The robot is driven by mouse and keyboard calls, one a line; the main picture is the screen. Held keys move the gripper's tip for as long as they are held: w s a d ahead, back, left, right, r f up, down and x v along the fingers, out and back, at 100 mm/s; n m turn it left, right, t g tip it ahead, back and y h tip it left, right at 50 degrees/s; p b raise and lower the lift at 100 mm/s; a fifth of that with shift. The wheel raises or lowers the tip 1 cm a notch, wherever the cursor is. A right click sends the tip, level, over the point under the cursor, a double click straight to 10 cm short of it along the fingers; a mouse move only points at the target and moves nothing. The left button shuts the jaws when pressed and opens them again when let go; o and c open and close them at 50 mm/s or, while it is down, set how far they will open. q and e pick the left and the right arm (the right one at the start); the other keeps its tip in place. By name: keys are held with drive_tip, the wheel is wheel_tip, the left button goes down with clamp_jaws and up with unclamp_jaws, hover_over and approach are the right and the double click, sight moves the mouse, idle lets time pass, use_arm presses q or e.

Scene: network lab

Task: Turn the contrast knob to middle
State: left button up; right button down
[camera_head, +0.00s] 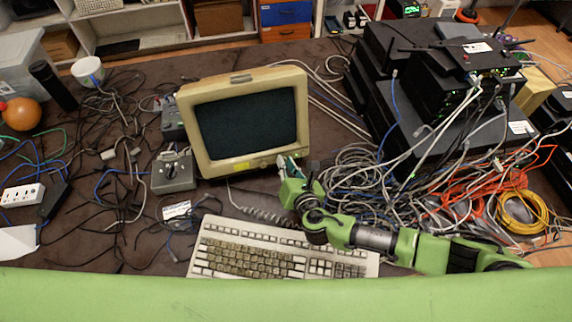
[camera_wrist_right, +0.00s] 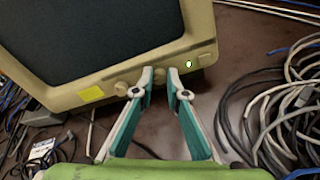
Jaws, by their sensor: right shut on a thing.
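The beige monitor (camera_head: 301,105) stands on the dark table behind the keyboard, with a blank dark screen. Its lower front bezel (camera_wrist_right: 200,25) fills the upper part of the right wrist view. My right gripper (camera_wrist_right: 160,74) is at the lower right of that bezel, its two fingers on either side of a small beige knob (camera_wrist_right: 159,77) and shut on it. In the head view my right gripper (camera_head: 287,163) touches the monitor's lower right corner. Another knob (camera_wrist_right: 121,88) sits just left of the fingers. No knob label or pointer mark is readable. My left gripper is not in view.
A green light (camera_wrist_right: 188,64) glows right of the fingers. A yellow sticker (camera_wrist_right: 91,94) is on the bezel's left. The keyboard (camera_head: 250,250) lies in front. Tangled cables (camera_head: 360,175) and stacked network devices (camera_head: 440,85) crowd the right; a grey box (camera_head: 173,175) stands left.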

drive_tip(key=m+b, duration=0.2)
drive_tip(key=m, duration=0.1)
drive_tip(key=m+b, duration=0.1)
drive_tip(key=shift+f+y, duration=0.3)
drive_tip(key=m+b, duration=0.2)
drive_tip(key=m, duration=0.2)
drive_tip(key=shift+d+m+b, duration=0.1)
drive_tip(key=shift+m+b, duration=0.25)
drive_tip(key=shift+m, duration=0.05)
drive_tip(key=m+b, duration=0.2)
drive_tip(key=m, duration=0.2)
drive_tip(key=shift+t, duration=0.3)
drive_tip(key=shift+m+y+b, duration=0.3)
drive_tip(key=shift+m+b, duration=0.45)
drive_tip(key=shift+m, duration=1.35)
drive_tip(key=c, duration=2)
unclamp_jaws()
